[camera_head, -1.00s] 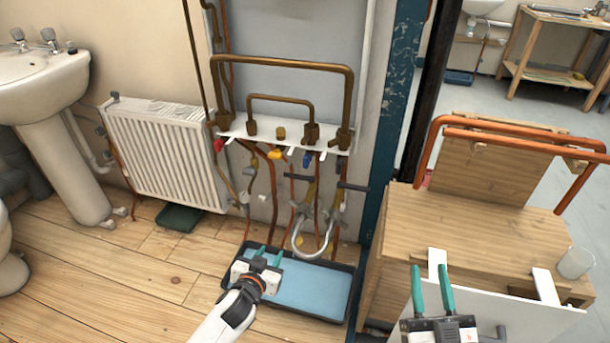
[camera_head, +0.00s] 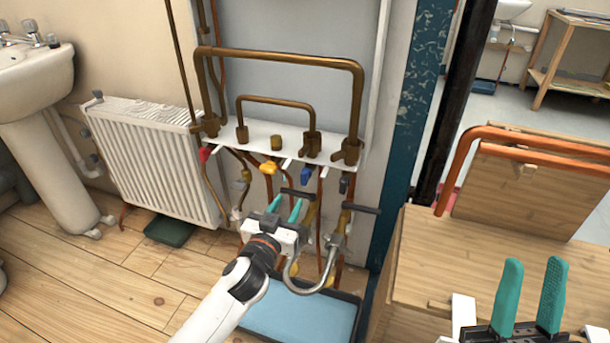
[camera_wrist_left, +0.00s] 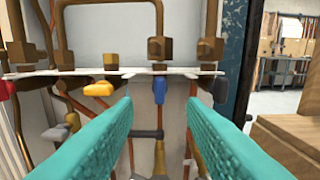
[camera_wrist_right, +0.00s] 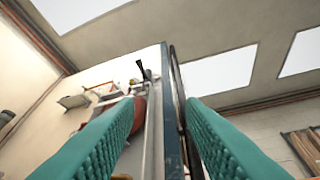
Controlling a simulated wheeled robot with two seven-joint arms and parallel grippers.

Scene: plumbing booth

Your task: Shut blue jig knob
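The blue jig knob (camera_head: 306,175) hangs under the white jig shelf (camera_head: 286,140), right of the yellow knob (camera_head: 267,168). In the left wrist view the blue knob (camera_wrist_left: 159,89) points down and appears between my finger tips, ahead of them. My left gripper (camera_head: 285,207) is open and empty, below and slightly left of the blue knob, apparently not touching it. My right gripper (camera_head: 533,268) is open and empty over the wooden bench at the right. The right wrist view shows mostly ceiling and wall.
Copper pipes and a grey looped hose (camera_head: 308,288) hang below, above a blue-lined tray (camera_head: 300,318). A radiator (camera_head: 155,160) stands left; a blue post (camera_head: 408,130) stands right.

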